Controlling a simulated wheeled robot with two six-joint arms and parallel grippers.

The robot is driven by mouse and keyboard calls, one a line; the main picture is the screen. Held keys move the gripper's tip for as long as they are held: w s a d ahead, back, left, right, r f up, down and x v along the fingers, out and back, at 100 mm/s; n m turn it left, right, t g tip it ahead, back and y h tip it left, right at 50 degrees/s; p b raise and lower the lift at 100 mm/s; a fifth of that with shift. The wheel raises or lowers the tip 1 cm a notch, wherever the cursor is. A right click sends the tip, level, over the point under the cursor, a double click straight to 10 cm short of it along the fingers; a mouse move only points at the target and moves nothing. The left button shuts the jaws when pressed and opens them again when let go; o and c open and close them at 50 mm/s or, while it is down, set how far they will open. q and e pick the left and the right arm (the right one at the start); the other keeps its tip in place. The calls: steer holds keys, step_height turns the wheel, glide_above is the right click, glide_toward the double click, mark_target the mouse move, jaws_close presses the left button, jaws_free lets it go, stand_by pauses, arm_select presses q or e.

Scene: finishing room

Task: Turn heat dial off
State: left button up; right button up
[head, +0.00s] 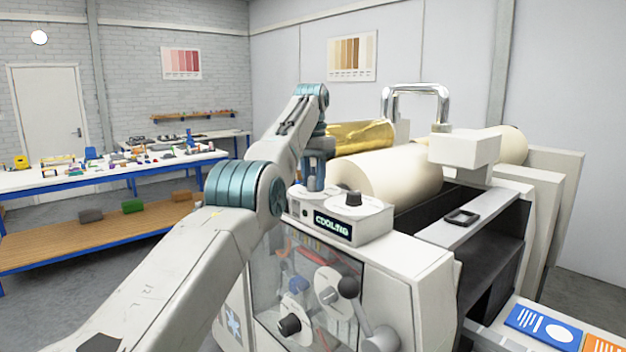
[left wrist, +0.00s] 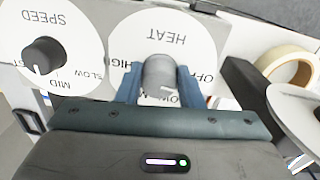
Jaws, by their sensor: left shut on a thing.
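The heat dial's grey knob (left wrist: 159,71) sits on a round white plate marked HEAT (left wrist: 165,35), upside down in the left wrist view. OFF shows at the plate's right, HIGH at its left and LOW at the bottom, partly hidden. A small pale mark shows low on the knob, but its exact setting is hard to tell. My left gripper (left wrist: 158,90) is shut on the knob, with one blue finger on each side. In the head view my left gripper (head: 316,183) points down onto the machine top and hides the heat knob. My right gripper is not in view.
The dark speed knob (left wrist: 43,55) stands beside the heat plate; it also shows in the head view (head: 353,199). Below it a display (head: 332,226) reads COOLING. A cream roll (head: 390,178) and a gold roll (head: 362,138) lie close behind the dials.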

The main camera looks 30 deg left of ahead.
mark_target(313, 177)
arm_select(q)
steer(key=shift+n, duration=0.6)
steer(key=shift+r, duration=0.1)
steer(key=o, duration=1)
steer(key=shift+c, duration=0.2)
step_height(313, 177, up, 11)
steer(key=p, duration=1.1)
steer(key=shift+a+f, duration=0.15)
steer(key=shift+f, duration=0.05)
steer(key=shift+w, duration=0.15)
steer(key=shift+f, duration=0.1)
